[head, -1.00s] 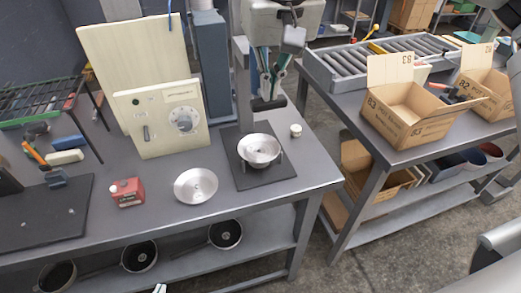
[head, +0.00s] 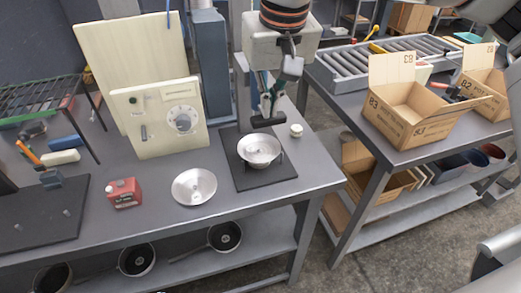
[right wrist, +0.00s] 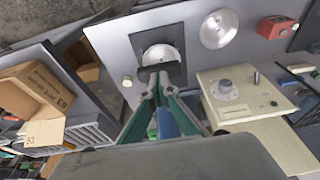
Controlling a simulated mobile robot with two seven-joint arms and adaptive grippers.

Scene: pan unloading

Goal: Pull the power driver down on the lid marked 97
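My right gripper (head: 269,108) is above a round metal dish-like piece (head: 259,148) on a black plate (head: 262,182). Its fingers look shut on a dark bar (head: 268,121), apparently the power driver's handle, beside a grey post (head: 243,90). In the right wrist view the fingertips (right wrist: 157,72) meet at a dark part (right wrist: 173,72) in front of the metal piece (right wrist: 161,54). The bar is a little above the piece, apart from it. No 97 is readable, and I cannot tell whether this piece is the lid. My left gripper is not in view.
A second metal dish (head: 194,187) and a red box (head: 123,193) lie on the table to the left. A small white cylinder (head: 296,130) is beside the black plate. A cream control panel (head: 157,118) stands behind. Cardboard boxes (head: 412,112) are on the right table.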

